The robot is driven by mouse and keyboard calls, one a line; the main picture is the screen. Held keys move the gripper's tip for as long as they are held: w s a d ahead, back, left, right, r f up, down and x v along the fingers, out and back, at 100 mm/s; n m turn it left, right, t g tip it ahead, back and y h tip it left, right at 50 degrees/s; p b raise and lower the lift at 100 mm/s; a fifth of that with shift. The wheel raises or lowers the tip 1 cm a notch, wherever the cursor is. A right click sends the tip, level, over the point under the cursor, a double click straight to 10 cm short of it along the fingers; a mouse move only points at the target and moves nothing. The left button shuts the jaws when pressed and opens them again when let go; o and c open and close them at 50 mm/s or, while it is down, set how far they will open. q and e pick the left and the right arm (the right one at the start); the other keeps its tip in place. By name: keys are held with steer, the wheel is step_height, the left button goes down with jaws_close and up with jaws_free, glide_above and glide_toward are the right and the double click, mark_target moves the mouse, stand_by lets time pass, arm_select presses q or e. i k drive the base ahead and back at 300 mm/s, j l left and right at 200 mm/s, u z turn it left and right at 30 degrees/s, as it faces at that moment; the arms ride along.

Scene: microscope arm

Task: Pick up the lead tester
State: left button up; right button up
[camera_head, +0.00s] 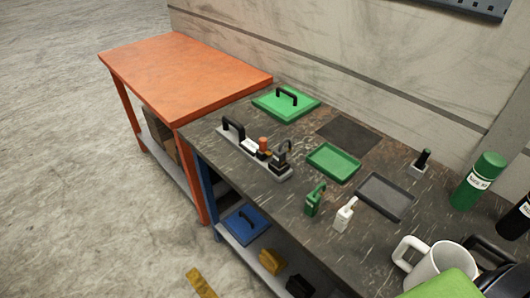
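No object is clearly readable as the lead tester. Small upright pieces on the dark workbench (258,215) could be it: a green piece with a handle (314,201), a white piece with a slim top (345,214), and a pale block with a black stem (420,163) farther right. A grey base with a black handle (232,127) and small upright parts, one orange-topped, stands near the bench's left edge. I cannot make out either gripper in the head view.
A green tray (333,162) and a grey tray (385,197) lie mid-bench. A green lidded plate (285,103) lies behind. A green bottle (480,181) and white mug (440,268) crowd the right. An orange table (185,75) adjoins; a blue handled plate (246,226) lies below.

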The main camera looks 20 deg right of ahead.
mark_target(231, 130)
steer(key=i+j+z, duration=0.1)
steer(key=z, duration=0.35)
steer(key=i+j+z, duration=0.15)
steer(key=z, duration=0.3)
steer(key=j+z, duration=0.15)
steer(key=z, duration=0.25)
steer(key=i+j+z, duration=0.1)
steer(key=z, duration=0.35)
steer(key=i+j+z, duration=0.1)
steer(key=j+z, duration=0.15)
steer(key=j, duration=1)
steer(key=j+z, duration=0.3)
steer(key=j, duration=0.9)
